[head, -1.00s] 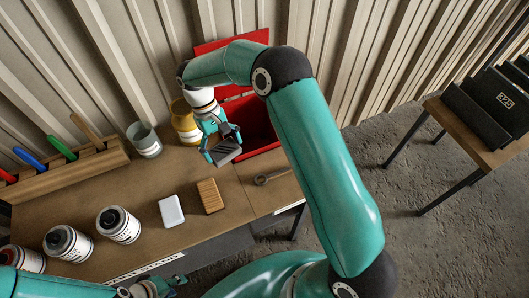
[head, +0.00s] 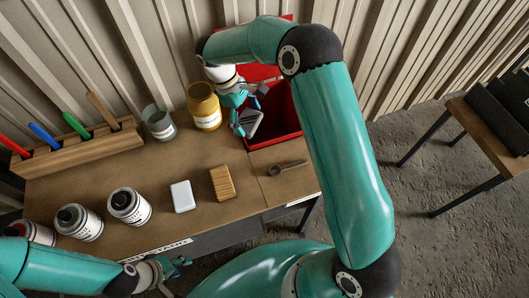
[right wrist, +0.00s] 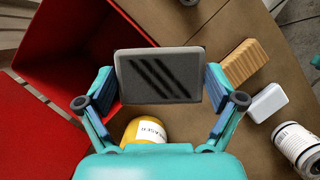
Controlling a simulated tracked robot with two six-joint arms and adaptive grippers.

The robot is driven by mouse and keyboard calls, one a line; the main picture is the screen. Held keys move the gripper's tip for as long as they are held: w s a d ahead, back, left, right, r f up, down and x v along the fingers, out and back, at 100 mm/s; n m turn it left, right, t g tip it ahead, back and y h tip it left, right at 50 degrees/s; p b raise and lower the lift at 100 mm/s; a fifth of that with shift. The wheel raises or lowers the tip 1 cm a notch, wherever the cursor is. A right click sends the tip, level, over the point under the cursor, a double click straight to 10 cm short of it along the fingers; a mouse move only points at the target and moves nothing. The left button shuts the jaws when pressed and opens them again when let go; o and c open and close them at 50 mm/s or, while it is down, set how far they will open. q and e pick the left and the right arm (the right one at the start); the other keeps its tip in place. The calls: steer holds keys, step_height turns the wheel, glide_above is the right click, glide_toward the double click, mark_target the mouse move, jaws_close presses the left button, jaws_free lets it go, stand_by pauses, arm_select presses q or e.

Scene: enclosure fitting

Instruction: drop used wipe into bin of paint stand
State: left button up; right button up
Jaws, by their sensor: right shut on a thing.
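The used wipe (head: 248,122), a grey square with dark stripes in the right wrist view (right wrist: 158,76), is held flat between the two fingers of my right gripper (head: 243,112). The red bin (head: 284,112) stands open at the right end of the bench, its red lid raised at the back. In the head view the wipe overlaps the bin's left wall. In the right wrist view the bin's opening (right wrist: 75,50) lies left of the wipe, which covers part of its edge. My left gripper (head: 180,273) is empty and open at the bench's front edge.
A yellow jar (head: 204,107) and glass jar (head: 158,123) stand left of the bin. A wooden block (head: 223,183), white block (head: 182,196), dark wrench (head: 287,167), several paint cans (head: 129,206) and a tool rack (head: 80,150) are on the bench (head: 170,160).

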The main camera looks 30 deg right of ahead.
steer(key=w+d+f+n+t+h+b, duration=0.1)
steer(key=w+d+f+n+b, duration=0.25)
steer(key=d+b, duration=0.5)
steer(key=w+d+f+n+t+h+b, duration=0.15)
steer(key=d+f+n+b, duration=0.35)
steer(key=b, duration=0.6)
steer(key=f+b, duration=0.5)
steer(key=f, duration=0.3)
steer(key=d+f+b, duration=0.1)
steer(key=f+b, duration=0.4)
steer(key=f, duration=0.3)
steer(key=f+b, duration=0.5)
steer(key=f, duration=0.4)
steer(key=shift+w+d, duration=0.2)
steer(key=shift+d, duration=0.05)
steer(key=shift+f, duration=0.1)
steer(key=shift+f, duration=0.1)
steer(key=shift+f, duration=0.5)
